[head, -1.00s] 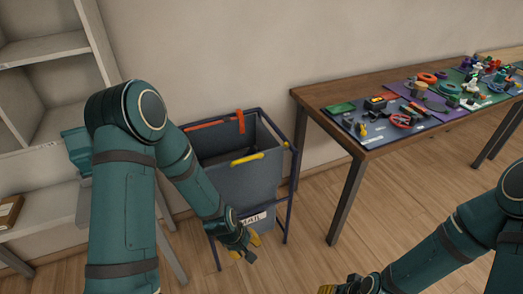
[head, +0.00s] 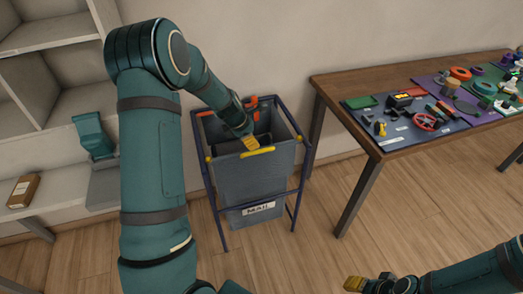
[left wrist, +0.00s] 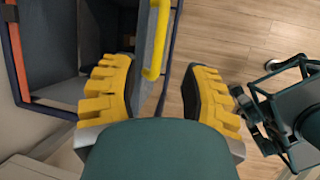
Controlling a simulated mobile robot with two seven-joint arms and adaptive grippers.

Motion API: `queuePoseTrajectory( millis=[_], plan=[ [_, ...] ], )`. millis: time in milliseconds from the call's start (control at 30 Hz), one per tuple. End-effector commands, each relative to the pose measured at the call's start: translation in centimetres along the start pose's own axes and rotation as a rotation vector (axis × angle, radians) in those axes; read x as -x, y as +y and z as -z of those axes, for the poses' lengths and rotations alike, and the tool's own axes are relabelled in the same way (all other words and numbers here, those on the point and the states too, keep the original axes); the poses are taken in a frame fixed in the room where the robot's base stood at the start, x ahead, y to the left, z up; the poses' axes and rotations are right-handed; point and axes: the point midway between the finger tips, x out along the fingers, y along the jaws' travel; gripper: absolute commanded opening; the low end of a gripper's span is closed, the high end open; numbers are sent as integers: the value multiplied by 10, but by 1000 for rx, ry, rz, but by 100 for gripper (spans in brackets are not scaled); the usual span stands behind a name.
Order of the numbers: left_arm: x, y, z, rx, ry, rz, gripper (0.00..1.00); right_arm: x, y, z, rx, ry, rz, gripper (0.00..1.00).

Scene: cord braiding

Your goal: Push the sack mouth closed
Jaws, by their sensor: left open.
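The grey-blue sack (head: 250,180), labelled MAIL, hangs in a dark blue frame (head: 216,205) in the head view. Its mouth is open. A yellow bar (head: 257,152) runs along the near rim and an orange bar (head: 207,113) along the far rim. My left gripper (head: 250,142) is over the mouth beside the yellow bar. In the left wrist view its yellow fingers (left wrist: 160,68) are wide apart, with the yellow bar (left wrist: 156,40) showing between them; contact cannot be told. My right gripper (head: 368,284) is low at the bottom edge, away from the sack; its jaw opening is unclear.
A wooden table (head: 335,85) with mats and small coloured parts stands right of the sack. A pale shelf unit (head: 62,120) with a brown box (head: 23,191) is at the left. The wall is close behind the sack; floor in front is clear.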

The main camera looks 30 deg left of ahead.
Motion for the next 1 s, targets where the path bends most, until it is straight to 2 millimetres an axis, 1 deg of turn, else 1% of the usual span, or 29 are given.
queuePoseTrajectory(
  millis=[33,200,400,500,700,933,967,1000],
  plan=[
    [-14,-1,2,0,2,3,46,-5,2,0,0,2,0,46],
    [-48,-1,2,-1,1,2,46,-12,5,1,1,6,0,46],
    [-80,-1,1,-2,1,1,46,-19,7,2,1,10,-1,46],
    [-90,0,0,-2,0,0,46,-21,8,3,1,11,-1,46],
    [-99,-1,0,-3,0,1,46,-22,8,3,2,12,-1,46],
    [-99,0,0,-3,0,0,46,-22,8,3,2,12,-1,46],
    [-99,0,0,-3,0,0,48,-22,8,3,2,12,-1,46],
    [-99,0,0,-3,0,0,34,-22,8,3,2,12,-1,46]
  ],
)
